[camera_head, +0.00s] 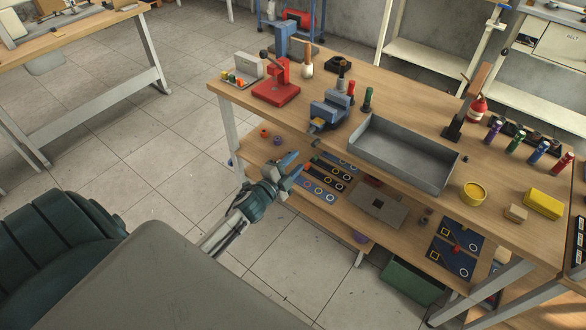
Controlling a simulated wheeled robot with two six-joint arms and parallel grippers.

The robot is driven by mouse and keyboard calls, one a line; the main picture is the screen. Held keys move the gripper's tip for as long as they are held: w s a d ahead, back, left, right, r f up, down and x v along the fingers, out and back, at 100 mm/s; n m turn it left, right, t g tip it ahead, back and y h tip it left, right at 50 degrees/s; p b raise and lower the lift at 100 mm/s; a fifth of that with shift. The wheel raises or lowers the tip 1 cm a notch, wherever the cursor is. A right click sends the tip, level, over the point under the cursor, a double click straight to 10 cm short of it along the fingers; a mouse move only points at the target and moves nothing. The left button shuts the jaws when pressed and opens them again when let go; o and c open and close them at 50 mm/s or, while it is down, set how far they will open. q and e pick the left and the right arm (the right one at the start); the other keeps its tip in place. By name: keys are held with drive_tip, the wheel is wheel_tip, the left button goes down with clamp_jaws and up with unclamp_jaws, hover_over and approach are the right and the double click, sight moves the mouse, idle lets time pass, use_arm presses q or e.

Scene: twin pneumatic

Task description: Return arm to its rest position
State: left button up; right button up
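My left arm reaches in from the lower left over the tiled floor. My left gripper (293,168) is in front of the workbench (225,91), with the lower shelf behind it in the picture. The fingers are small and dark, and I cannot tell whether they are open or shut. No object shows clearly between them. My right arm and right gripper are out of view.
The bench top holds a red press (276,92), a blue-grey vice (329,108), an empty grey metal tray (400,158), a yellow tin (472,193) and several bottles. The lower shelf (320,210) juts out near my gripper. Floor (150,190) left of the bench is clear.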

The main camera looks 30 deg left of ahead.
use_arm(q)
drive_tip(key=shift+s, duration=0.25)
idle(0.3)
drive_tip(key=s+a+f+n+g+y, duration=0.1)
drive_tip(key=s+f+n+g, duration=0.2)
drive_tip(key=s+f, duration=0.55)
drive_tip(key=s+a+f+n+g+y, duration=0.1)
drive_tip(key=s+f+n+g, duration=0.15)
drive_tip(key=f, duration=1.15)
drive_tip(key=s+a+f+n+g+y, duration=0.1)
drive_tip(key=s+f+n+g, duration=0.2)
drive_tip(key=s+f, duration=0.55)
drive_tip(key=s+d+f+n+g, duration=0.2)
drive_tip(key=s+f, duration=0.4)
drive_tip(key=s, duration=0.4)
drive_tip(key=s+d+f+n+g, duration=0.1)
drive_tip(key=s+d+f+g, duration=0.1)
drive_tip(key=s+f, duration=0.5)
drive_tip(key=s+d+f+n+g+h, duration=0.1)
drive_tip(key=s+f+g, duration=0.3)
drive_tip(key=s, duration=0.9)
wheel_tip(320, 180, down, 2)
drive_tip(key=shift+d+f+n, duration=0.2)
drive_tip(key=shift+d+n, duration=0.6)
drive_tip(key=shift+n, duration=0.05)
